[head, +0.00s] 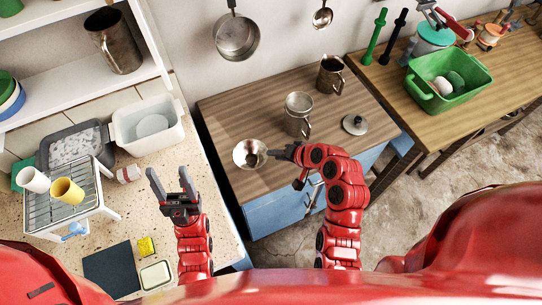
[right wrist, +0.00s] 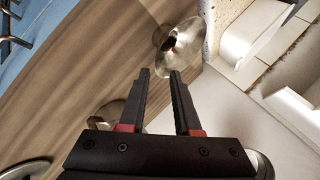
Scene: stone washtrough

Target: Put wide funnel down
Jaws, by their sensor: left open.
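The wide funnel (head: 240,150) is a shiny metal cone with a dark opening in its middle. It appears to rest on the brown wooden worktop (head: 235,108), near its left edge. The right wrist view shows the funnel (right wrist: 187,45) just beyond the fingertips. My right gripper (head: 272,153) is beside the funnel's right side in the head view. Its fingers (right wrist: 159,75) are apart with nothing held between them; whether a tip touches the rim I cannot tell. My left gripper (head: 170,178) is open and empty above the speckled stone counter.
A metal cup (head: 297,122), a metal jug (head: 330,75) and a round lid (head: 354,124) stand on the worktop. A drying rack (head: 65,205) and a white basin (head: 147,125) are at the left. The worktop's back left is clear.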

